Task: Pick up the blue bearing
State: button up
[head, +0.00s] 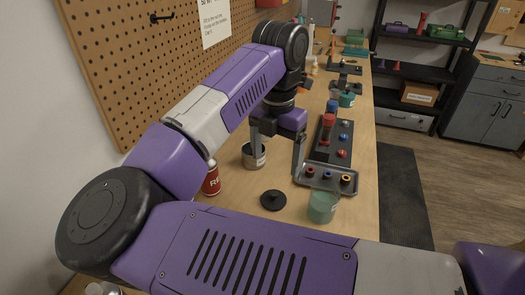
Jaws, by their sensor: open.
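A small metal tray (326,186) lies on the bench and holds several small ring-shaped parts. The blue bearing (326,175) appears to be the ring in the middle, between a red ring (311,171) and a yellow ring (346,178). My gripper (277,165) points down with its two fingers wide apart and nothing between them. It is to the left of the tray. The right finger appears close to the tray's left edge, and the left finger overlaps a grey tin. How high the fingertips are above the bench is hard to tell.
The grey tin (253,160) stands left of the tray, with a red can (211,182) farther left. A black disc (273,200) and a green tub (322,208) are nearer. A dark board (325,145) with red and blue parts lies behind the tray. A pegboard (150,60) borders the left.

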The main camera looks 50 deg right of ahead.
aim_at(327, 176)
jog(key=k, duration=1)
